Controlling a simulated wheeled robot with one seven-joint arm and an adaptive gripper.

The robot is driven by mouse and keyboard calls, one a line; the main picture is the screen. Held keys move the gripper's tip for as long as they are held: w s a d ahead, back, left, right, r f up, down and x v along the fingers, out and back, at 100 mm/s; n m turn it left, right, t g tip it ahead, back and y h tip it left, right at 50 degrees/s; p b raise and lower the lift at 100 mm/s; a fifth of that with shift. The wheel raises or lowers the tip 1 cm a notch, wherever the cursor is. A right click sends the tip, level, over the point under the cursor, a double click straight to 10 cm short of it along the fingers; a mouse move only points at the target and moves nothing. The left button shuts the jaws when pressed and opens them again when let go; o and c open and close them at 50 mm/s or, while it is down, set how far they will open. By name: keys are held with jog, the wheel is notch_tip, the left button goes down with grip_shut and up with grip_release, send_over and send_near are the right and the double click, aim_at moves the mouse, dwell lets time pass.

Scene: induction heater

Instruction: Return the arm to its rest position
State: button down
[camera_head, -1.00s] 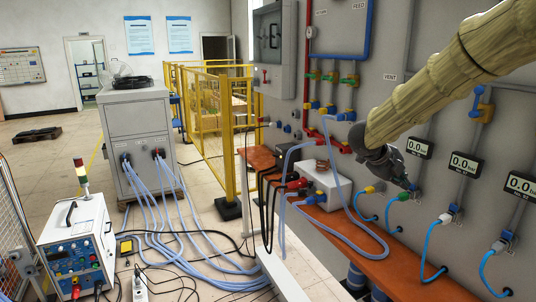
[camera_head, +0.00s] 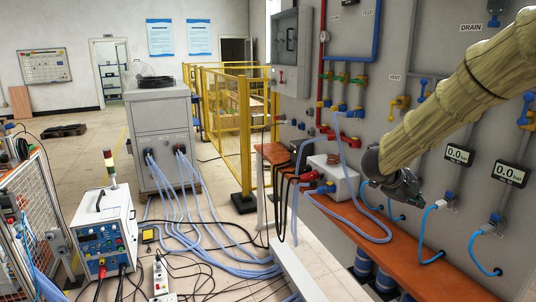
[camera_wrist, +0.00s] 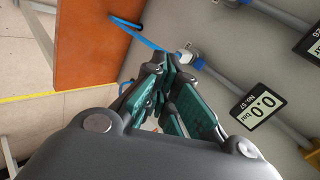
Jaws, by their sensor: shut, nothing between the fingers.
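My arm, in a tan cover, reaches in from the upper right of the head view. My gripper (camera_head: 402,188) hangs at its end, in front of the grey wall panel and above the orange shelf (camera_head: 440,272). In the wrist view my gripper (camera_wrist: 172,88) shows its green-padded fingers, shut with nothing held. The panel's blue hose (camera_wrist: 140,32) and a white fitting (camera_wrist: 186,58) lie beyond the fingertips. In the head view the gripper hides part of the panel behind it.
A white box (camera_head: 335,178) with a copper coil stands on the shelf. Pressure gauges (camera_head: 510,173) and valves line the panel. A power unit (camera_head: 102,235), a grey cabinet (camera_head: 160,135) and yellow fencing (camera_head: 245,150) stand left. Hoses and cables cover the floor between them.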

jog(key=s+a+f+n+t+y, duration=0.1)
jog(key=s+a+f+n, duration=0.35)
jog(key=f, duration=0.75)
jog(key=s+a+f+n+y, duration=0.1)
jog(key=s+f+n, duration=0.5)
jog(key=f, duration=0.5)
jog(key=s+a+f+n+t+y, duration=0.1)
jog(key=s+a+f+n, duration=0.25)
jog(key=f+n, duration=0.6)
jog(key=s+a+f+n+g+y, duration=0.2)
jog(key=s+f, duration=0.4)
jog(key=s, duration=0.5)
jog(key=s+a+f+n+g+y, duration=0.2)
jog(key=s+a+f+n, duration=0.2)
jog(key=s, duration=0.8)
jog(key=s+a+f+n+g+y, duration=0.2)
jog(key=s+f, duration=0.6)
jog(key=s, duration=0.4)
jog(key=a+n, duration=0.1)
jog(key=a, duration=0.1)
jog(key=shift+a, duration=0.4)
